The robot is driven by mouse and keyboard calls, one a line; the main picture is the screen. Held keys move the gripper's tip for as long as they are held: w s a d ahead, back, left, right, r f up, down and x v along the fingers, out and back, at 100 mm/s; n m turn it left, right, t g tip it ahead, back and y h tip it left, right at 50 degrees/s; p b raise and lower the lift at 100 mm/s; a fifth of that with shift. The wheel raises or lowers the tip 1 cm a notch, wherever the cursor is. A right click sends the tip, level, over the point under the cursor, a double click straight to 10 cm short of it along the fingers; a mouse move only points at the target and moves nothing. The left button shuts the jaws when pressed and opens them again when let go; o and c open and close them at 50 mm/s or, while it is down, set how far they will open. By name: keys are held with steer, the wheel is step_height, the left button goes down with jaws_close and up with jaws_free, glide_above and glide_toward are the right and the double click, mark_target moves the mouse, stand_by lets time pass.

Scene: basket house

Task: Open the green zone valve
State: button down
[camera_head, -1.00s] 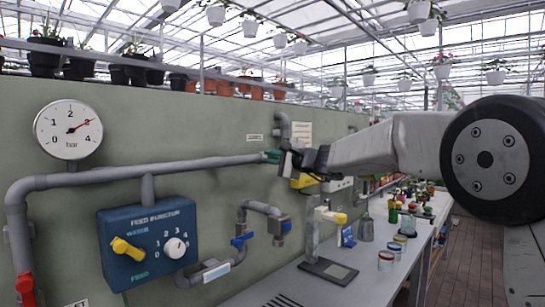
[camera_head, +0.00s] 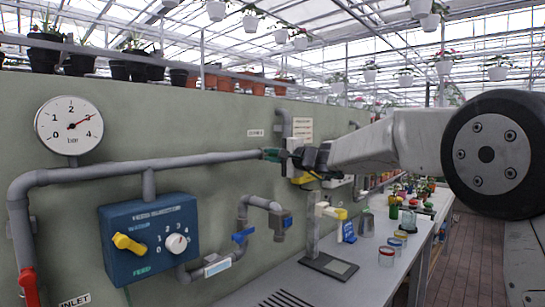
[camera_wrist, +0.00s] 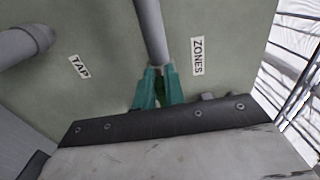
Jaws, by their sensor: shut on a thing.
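My gripper (camera_head: 272,155) is at the far end of the long grey pipe on the green wall, its teal fingertips against the pipe. In the wrist view the two teal fingers (camera_wrist: 158,88) are close together, with a dark green piece (camera_wrist: 159,92) between them, which appears to be the green valve handle. They stand at the lower end of a grey pipe (camera_wrist: 152,35), beside a ZONES label (camera_wrist: 197,56). The fingers hide most of the handle, so its angle cannot be told.
A TAP label (camera_wrist: 78,66) is left of the fingers. A pressure gauge (camera_head: 69,125) reads about 3 bar. A blue feed box (camera_head: 150,237) has a yellow lever. A red-handled valve (camera_head: 28,287) is at lower left. A bench (camera_head: 360,285) with jars stands below the wall.

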steer(key=c, duration=1.5)
jaws_free()
steer(key=shift+f, duration=0.1)
steer(key=shift+v, duration=3.95)
steer(key=s+d+f+n+g+h, duration=0.1)
steer(key=s+d+f+n+g, duration=0.15)
steer(key=s, duration=0.65)
steer(key=s+d+f+n+g+h, duration=0.2)
steer(key=s+d, duration=0.1)
steer(key=s, duration=0.5)
steer(key=s+d+f+n+g+h, duration=0.1)
steer(key=s+d+f+n+g, duration=0.15)
steer(key=s, duration=0.65)
steer(key=s+d+f+g+h, duration=0.1)
steer(key=s+d+f+h, duration=0.2)
steer(key=s+d+f, duration=0.2)
steer(key=s+d+f+g+h, duration=0.1)
steer(key=s+d+f+h, duration=0.2)
steer(key=s+d+f, duration=0.2)
steer(key=s+d+f+h, duration=0.4)
steer(key=s+d, duration=0.5)
steer(key=s, duration=0.6)
steer(key=shift+s+d+f+g, duration=0.1)
steer(key=shift+f+g, duration=0.1)
steer(key=shift+f, duration=0.3)
steer(key=shift+s+d+f+g, duration=0.1)
steer(key=shift+d+f+g, duration=0.1)
steer(key=shift+f, duration=0.25)
